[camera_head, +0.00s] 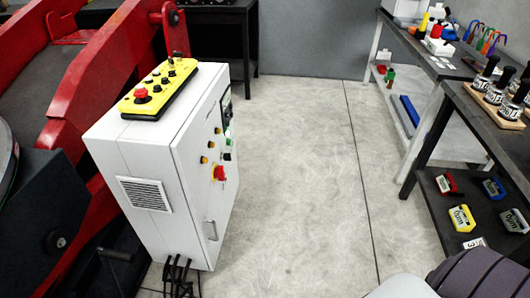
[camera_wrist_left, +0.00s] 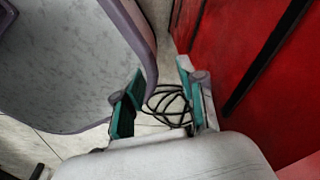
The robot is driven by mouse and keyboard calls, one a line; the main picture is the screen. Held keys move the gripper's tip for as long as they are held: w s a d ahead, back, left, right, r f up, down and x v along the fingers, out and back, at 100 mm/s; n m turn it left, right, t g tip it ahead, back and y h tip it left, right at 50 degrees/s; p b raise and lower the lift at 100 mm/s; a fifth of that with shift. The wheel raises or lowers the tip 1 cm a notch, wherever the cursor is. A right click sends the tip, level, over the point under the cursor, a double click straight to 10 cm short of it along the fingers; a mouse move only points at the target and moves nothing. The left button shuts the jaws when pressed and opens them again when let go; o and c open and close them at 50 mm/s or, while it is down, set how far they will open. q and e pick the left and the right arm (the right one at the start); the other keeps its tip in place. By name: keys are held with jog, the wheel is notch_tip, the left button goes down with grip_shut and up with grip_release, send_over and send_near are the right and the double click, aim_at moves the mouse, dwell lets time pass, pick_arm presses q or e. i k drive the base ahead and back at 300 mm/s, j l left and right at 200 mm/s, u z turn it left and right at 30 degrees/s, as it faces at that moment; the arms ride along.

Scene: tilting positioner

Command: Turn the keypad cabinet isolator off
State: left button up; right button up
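The keypad cabinet (camera_head: 160,165) is a white upright box at the left of the head view, beside the red positioner. A yellow keypad pendant (camera_head: 160,87) with a red button and black knobs lies on its top. My right gripper is not in view.
The red positioner frame (camera_head: 95,60) stands left of the cabinet. Black cables (camera_head: 178,275) run from the cabinet's bottom. Dark workbenches (camera_head: 490,120) with tools and boxes line the right. The grey floor (camera_head: 300,170) between is clear. A cable coil (camera_wrist_left: 168,105) lies beyond my left fingers.

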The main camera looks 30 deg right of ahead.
aim_at(220, 171)
jog(key=z, duration=0.6)
jog(key=i+l, duration=1.1)
jog(key=l, duration=0.15)
jog(key=i+l, duration=0.5)
jog(key=l, duration=0.15)
jog(key=i+l, duration=0.55)
jog(key=i+l+u, duration=0.1)
jog(key=i+l, duration=0.45)
jog(key=l, duration=0.15)
